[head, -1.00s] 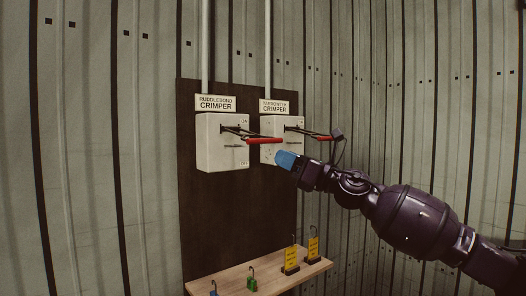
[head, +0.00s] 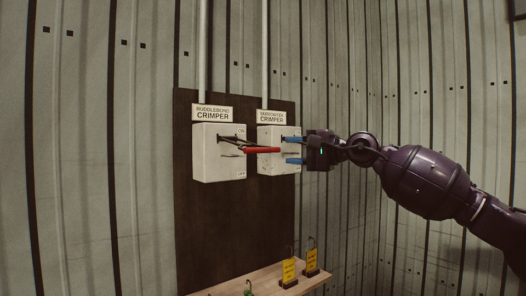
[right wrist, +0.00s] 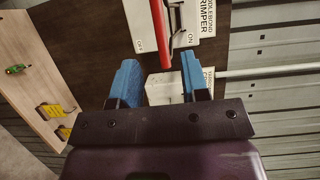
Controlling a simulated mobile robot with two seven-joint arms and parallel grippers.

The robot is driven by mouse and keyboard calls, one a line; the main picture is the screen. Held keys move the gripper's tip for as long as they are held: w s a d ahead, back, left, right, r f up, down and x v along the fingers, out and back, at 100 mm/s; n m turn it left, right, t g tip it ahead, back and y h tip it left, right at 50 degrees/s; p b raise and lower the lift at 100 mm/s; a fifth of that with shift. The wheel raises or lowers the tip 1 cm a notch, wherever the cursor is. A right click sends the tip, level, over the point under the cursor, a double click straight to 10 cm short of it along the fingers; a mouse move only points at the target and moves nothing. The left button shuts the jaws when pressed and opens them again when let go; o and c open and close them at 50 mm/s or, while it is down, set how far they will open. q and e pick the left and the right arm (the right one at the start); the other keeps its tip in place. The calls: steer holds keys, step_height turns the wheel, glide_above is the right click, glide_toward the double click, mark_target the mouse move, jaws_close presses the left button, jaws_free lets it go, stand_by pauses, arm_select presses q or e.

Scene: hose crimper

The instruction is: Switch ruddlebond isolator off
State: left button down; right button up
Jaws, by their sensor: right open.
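The ruddlebond isolator is a white box (head: 216,163) under a RUDDLEBOND CRIMPER sign (head: 212,114). ON is marked at its upper edge and OFF at its lower edge. Its red-gripped lever (head: 264,150) sticks out towards the right, from the upper half of the box. My right gripper (head: 294,150) is open, its two blue fingers one above the other just off the lever's end. In the right wrist view the red lever (right wrist: 167,40) points in between the fingers, with no clear contact. My left gripper is not in view.
A second white isolator box (head: 271,160) with its own crimper sign (head: 273,117) stands close behind; its lever is hidden by my gripper. Below is a wooden shelf (head: 240,283) with yellow tags (head: 289,272) and a green padlock (right wrist: 15,69).

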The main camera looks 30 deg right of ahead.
mark_target(266, 150)
steer(key=x, duration=0.9)
steer(key=shift+a+p, duration=0.15)
steer(key=shift+p, duration=0.15)
jaws_close()
